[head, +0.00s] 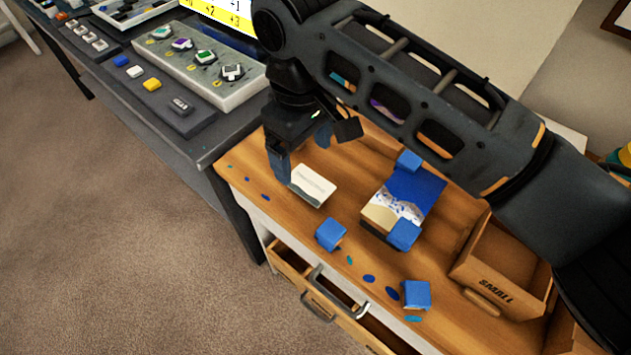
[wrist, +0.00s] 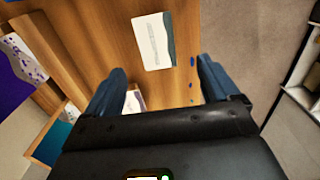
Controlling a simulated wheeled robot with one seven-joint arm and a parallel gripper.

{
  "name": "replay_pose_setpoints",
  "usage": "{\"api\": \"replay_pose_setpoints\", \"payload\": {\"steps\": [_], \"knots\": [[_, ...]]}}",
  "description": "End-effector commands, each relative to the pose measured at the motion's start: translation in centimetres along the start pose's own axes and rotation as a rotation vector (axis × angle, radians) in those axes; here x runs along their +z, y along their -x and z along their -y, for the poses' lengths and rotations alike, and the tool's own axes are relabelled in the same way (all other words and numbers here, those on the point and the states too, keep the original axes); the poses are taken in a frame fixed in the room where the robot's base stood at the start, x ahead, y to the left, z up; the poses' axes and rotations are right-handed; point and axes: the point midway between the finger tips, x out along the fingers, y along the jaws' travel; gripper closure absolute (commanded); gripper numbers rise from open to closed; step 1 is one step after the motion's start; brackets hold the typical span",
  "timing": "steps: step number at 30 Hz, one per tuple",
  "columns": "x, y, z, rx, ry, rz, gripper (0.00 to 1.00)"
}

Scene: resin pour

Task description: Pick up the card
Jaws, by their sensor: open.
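The card (head: 313,184) is white with a grey-teal band along one edge. It lies flat on the wooden worktop near its left end, and it also shows in the wrist view (wrist: 150,40). My gripper (head: 301,156) is open and empty, with blue fingers, over the worktop just beside the card. In the wrist view the open fingers (wrist: 162,70) point toward the card, which lies beyond the fingertips and sideways between them. I see no contact. One finger slightly overlaps the card's left edge in the head view.
A blue and white resin panel (head: 414,190) with blue blocks lies right of the card. A loose blue block (head: 330,234) stands near the front edge. A box marked SMALL (head: 505,262) stands at right. An open drawer (head: 325,290) juts out below. A dark table (head: 180,125) adjoins at left.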

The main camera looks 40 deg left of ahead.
Motion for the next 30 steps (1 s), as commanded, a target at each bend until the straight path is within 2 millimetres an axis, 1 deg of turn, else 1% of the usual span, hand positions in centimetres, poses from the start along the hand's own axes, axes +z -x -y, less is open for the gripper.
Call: {"api": "replay_pose_setpoints", "payload": {"steps": [1,5,10,12,15,18,23,24,30], "knots": [[0.1,-0.6,0.0,-0.001,-0.001,0.002,0.12],[0.2,-1.7,-0.2,0.000,-0.002,0.001,0.12],[0.8,-4.0,-0.6,0.000,-0.003,0.001,0.12],[0.7,-5.0,-0.5,-0.001,-0.001,0.000,0.12],[0.7,-6.0,-0.5,0.000,-0.001,0.000,0.12],[0.7,-6.3,-0.5,0.000,-0.001,-0.002,0.12],[0.6,-6.4,-0.5,0.000,-0.001,-0.003,0.12],[0.6,-6.4,-0.5,0.000,-0.001,-0.003,0.13],[0.6,-6.3,-0.5,0.000,-0.001,-0.003,0.32]]}}
